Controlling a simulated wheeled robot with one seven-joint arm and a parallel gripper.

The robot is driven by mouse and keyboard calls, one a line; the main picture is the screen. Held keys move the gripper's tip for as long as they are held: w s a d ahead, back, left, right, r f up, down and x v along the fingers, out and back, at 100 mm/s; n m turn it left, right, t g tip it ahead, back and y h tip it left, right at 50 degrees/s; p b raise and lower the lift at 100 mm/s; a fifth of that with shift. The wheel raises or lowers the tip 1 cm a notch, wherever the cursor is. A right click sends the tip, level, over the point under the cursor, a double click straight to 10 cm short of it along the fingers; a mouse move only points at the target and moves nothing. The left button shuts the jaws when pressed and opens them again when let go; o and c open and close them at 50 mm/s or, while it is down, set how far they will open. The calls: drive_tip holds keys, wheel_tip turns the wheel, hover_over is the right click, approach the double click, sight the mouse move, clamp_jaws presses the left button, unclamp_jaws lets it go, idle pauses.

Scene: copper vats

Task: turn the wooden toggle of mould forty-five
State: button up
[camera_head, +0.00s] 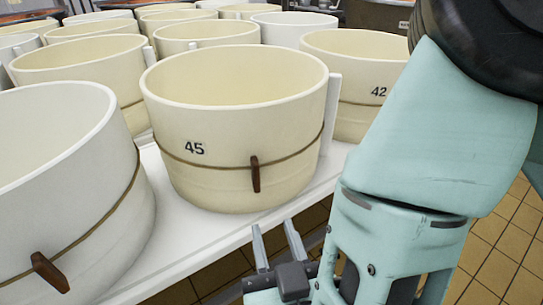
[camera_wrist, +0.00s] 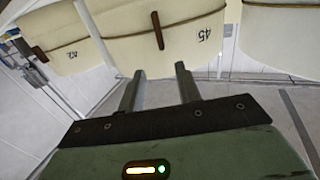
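Mould forty-five (camera_head: 236,125) is a cream tub marked 45, with a cord around its lower half, standing on a white shelf. Its brown wooden toggle (camera_head: 255,174) hangs upright on the cord at the front, right of the number. In the wrist view the mould is upside down, with the toggle (camera_wrist: 157,30) left of the number. My gripper (camera_head: 275,240) is in front of and below the mould, apart from the toggle. Its two fingers are spread with nothing between them; they also show in the wrist view (camera_wrist: 160,88), pointing toward the mould.
Mould 42 (camera_head: 352,105) stands to the right, behind my arm. Another mould (camera_head: 60,190) with a tilted toggle (camera_head: 48,271) stands close on the left. More moulds fill the shelf behind. The white shelf edge (camera_head: 215,247) runs below, and the tiled floor in front is clear.

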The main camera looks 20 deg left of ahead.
sight(257, 173)
drive_tip(key=b+x, duration=0.1)
drive_tip(key=x, duration=1.3)
drive_tip(key=shift+w+a+b, duration=0.2)
drive_tip(key=shift+w+b, duration=0.05)
drive_tip(key=shift+b, duration=0.05)
drive_tip(key=shift+c, duration=0.3)
clamp_jaws()
